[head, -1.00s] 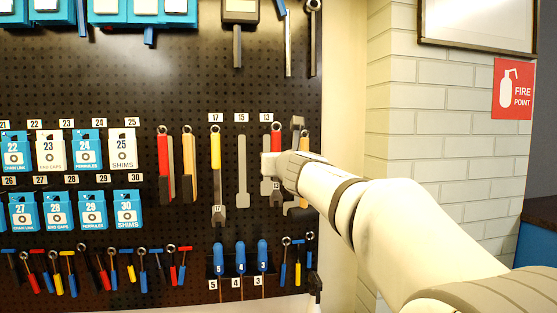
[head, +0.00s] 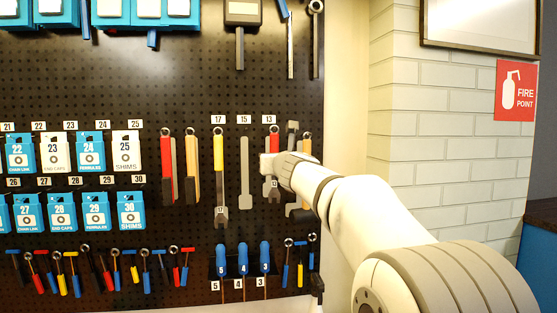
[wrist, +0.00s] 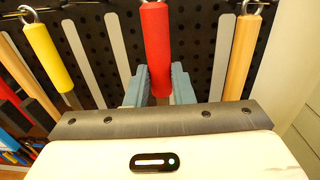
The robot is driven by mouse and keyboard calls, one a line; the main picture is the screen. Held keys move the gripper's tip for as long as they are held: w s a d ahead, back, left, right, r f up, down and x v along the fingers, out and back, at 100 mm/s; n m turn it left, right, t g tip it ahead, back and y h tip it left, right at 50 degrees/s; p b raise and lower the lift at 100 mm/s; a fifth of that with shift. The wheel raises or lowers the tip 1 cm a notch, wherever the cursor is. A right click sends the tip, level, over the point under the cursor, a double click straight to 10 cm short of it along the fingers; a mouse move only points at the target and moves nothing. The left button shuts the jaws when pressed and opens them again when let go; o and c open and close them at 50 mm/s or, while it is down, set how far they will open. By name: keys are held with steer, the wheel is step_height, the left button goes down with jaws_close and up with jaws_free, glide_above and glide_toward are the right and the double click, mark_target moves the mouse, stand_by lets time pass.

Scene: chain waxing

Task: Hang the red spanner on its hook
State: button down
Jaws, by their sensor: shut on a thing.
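The red spanner (head: 273,141) is upright in front of the pegboard, below label 13 (head: 269,118). Its ring end is at the top and its lower jaw end shows below my gripper. My gripper (head: 268,166) is shut on it. In the wrist view the red handle (wrist: 156,50) stands between the two blue-grey fingers (wrist: 155,88). The top of the spanner is cut off in the wrist view, so its hook is hidden there. I cannot tell whether the ring is around the hook or only in front of it.
A yellow-handled spanner (head: 218,153) hangs to the left, past a bare grey outline (head: 244,172). An orange-handled tool (wrist: 245,50) hangs close on the right. Blue screwdrivers (head: 241,257) sit below. The white brick wall (head: 430,120) lies right of the board.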

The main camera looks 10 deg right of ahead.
steer(key=shift+w+f, duration=0.15)
steer(key=shift+w, duration=1.25)
steer(key=c, duration=1.2)
jaws_free()
steer(key=shift+o, duration=0.2)
steer(key=s+b, duration=0.1)
steer(key=s, duration=0.8)
steer(key=shift+d, duration=0.2)
